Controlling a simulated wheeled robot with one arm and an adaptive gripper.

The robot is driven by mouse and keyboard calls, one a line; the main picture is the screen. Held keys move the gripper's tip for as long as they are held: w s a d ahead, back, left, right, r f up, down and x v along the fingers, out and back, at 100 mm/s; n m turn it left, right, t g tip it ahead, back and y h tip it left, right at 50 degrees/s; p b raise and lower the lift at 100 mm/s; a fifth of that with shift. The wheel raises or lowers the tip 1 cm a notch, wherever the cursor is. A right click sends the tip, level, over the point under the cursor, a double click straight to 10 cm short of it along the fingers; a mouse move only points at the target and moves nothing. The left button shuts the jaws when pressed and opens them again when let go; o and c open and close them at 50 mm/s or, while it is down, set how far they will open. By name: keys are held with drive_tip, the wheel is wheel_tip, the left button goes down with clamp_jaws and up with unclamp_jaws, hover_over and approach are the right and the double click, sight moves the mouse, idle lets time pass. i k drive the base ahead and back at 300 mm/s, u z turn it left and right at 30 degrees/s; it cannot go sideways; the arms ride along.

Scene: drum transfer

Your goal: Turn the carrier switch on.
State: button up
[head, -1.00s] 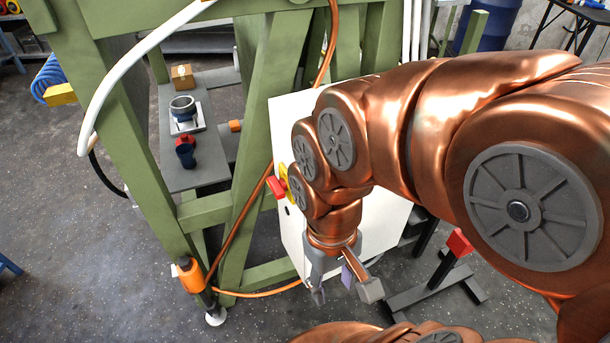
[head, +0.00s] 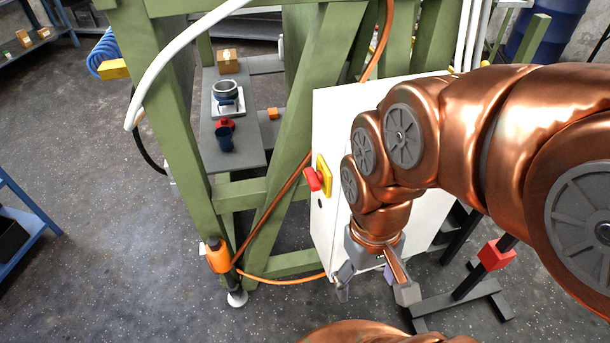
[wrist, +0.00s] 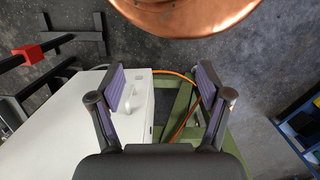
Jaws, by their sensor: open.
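A red switch handle (head: 313,180) on a yellow plate (head: 324,174) sits on the narrow left side of a white cabinet (head: 328,125) in the head view. I take it to be the carrier switch; I cannot read any marking for on or off. My gripper (head: 374,288) is open and empty, pointing down, below and to the right of the switch and apart from it. My arm covers part of the cabinet's front.
A green frame (head: 230,190) stands left of and behind the cabinet. An orange cable (head: 270,205) runs along it. A dark stand with a red block (head: 497,254) is at right. Floor at left is open.

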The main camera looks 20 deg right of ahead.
sight(315, 179)
drive_tip(key=u, duration=2.7)
drive_tip(key=i, duration=0.85)
drive_tip(key=z, duration=2)
